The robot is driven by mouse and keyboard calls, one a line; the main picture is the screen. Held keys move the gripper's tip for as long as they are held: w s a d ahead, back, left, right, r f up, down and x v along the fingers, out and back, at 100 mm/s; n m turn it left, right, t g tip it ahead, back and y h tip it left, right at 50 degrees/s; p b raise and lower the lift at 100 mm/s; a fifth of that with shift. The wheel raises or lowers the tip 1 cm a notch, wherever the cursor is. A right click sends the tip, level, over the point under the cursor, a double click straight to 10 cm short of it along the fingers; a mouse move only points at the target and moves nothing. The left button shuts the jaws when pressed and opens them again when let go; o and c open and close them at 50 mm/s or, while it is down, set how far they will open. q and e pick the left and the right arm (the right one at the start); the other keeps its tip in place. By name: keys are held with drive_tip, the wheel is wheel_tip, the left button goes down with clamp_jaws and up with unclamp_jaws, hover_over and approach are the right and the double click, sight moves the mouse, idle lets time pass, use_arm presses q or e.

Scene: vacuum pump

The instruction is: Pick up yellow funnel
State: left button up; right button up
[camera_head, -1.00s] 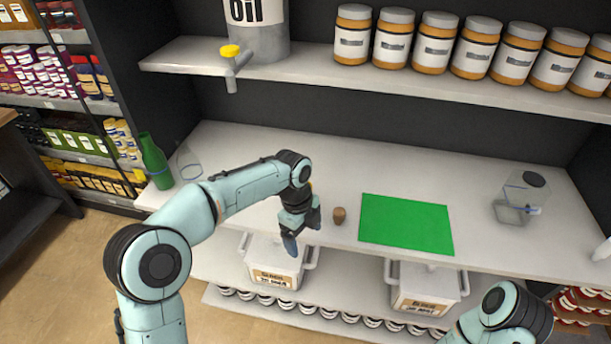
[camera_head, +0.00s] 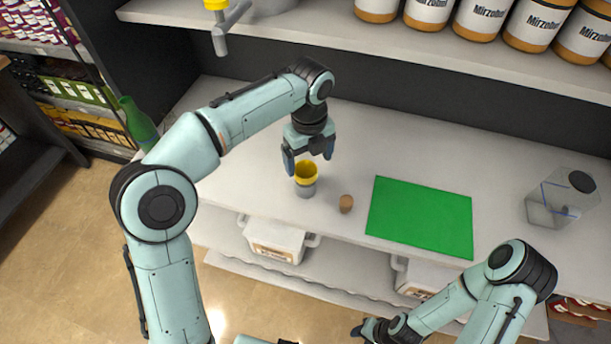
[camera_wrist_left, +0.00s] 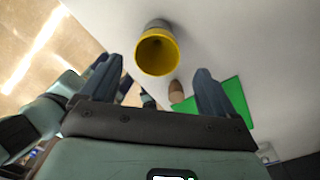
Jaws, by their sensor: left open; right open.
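The yellow funnel (camera_head: 306,171) stands upright on the white counter, with a grey lower part (camera_head: 306,190) beneath it. I cannot tell whether the grey part is a separate cup. In the left wrist view the funnel (camera_wrist_left: 157,50) shows its yellow round mouth, ahead of the fingertips. My left gripper (camera_head: 309,160) is open and points down just above and behind the funnel, with its fingers to either side and nothing between them. In the left wrist view the open fingers (camera_wrist_left: 155,72) flank the funnel's lower edge. My right gripper (camera_head: 365,331) is open at the bottom edge, away from the counter.
A brown cork (camera_head: 346,203) stands just right of the funnel. A green mat (camera_head: 420,217) lies further right, then a clear container (camera_head: 560,203). A green bottle (camera_head: 136,122) stands at the left end. The shelf (camera_head: 330,42) with jars (camera_head: 480,18) overhangs the back.

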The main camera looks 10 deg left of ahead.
sight(305, 169)
use_arm(q)
drive_tip(key=shift+w+a+f, duration=0.1)
drive_tip(key=shift+w+f, duration=0.05)
drive_tip(key=shift+f, duration=0.55)
drive_tip(key=f, duration=0.2)
drive_tip(key=f+b, duration=0.1)
drive_tip(key=shift+s+a+f, duration=0.25)
drive_tip(key=shift+f, duration=0.4)
drive_tip(key=shift+w, duration=0.1)
use_arm(e)
drive_tip(key=shift+s+f, duration=0.55)
drive_tip(key=shift+f, duration=0.3)
use_arm(q)
drive_tip(key=c, duration=1.1)
drive_tip(key=shift+r, duration=0.1)
